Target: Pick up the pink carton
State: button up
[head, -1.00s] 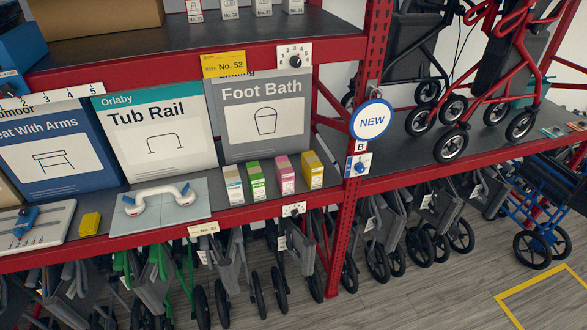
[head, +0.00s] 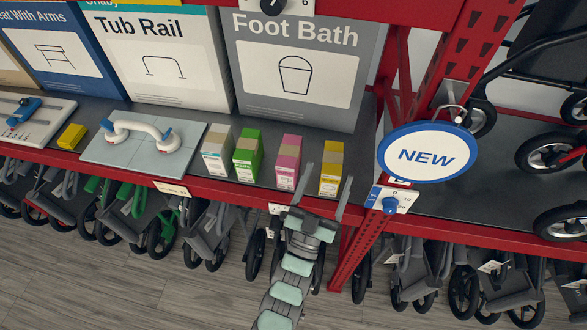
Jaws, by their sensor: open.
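The pink carton (head: 288,163) stands upright on the dark shelf (head: 222,178), close to its red front edge. It is in a row of small cartons, between a green carton (head: 247,155) on its left and a yellow carton (head: 331,168) on its right, with gaps on both sides. My gripper (head: 323,186) is open and empty, at the shelf's front edge. I see no contact; depth is hard to tell.
A white carton (head: 216,150) ends the row on the left. The Foot Bath box (head: 295,70) stands behind the cartons. A round NEW sign (head: 427,153) and the red upright (head: 462,60) are on the right. A tub rail (head: 145,130) lies further left.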

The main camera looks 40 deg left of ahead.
jog(key=a+f+g+b, duration=0.2)
jog(key=a+f, duration=0.3)
jog(key=n+g+y+b, duration=0.1)
jog(key=n+g+b, duration=0.1)
jog(key=g, duration=0.2)
send_near(288, 174)
jog(key=x, duration=0.5)
jog(key=shift+w+r, duration=0.1)
jog(key=shift+w+a+g, duration=0.1)
jog(key=shift+a+g, duration=0.1)
jog(key=shift+g, duration=0.1)
jog(key=p+x, duration=0.1)
jog(key=x, duration=0.4)
jog(key=shift+w+a, duration=0.2)
jog(key=shift+w, duration=0.15)
jog(key=x, duration=0.2)
jog(key=p+x, duration=0.1)
jog(key=x, duration=0.1)
jog(key=shift+s+a+r, duration=0.1)
jog(key=shift+a, duration=0.4)
jog(key=shift+c, duration=0.3)
grip_shut()
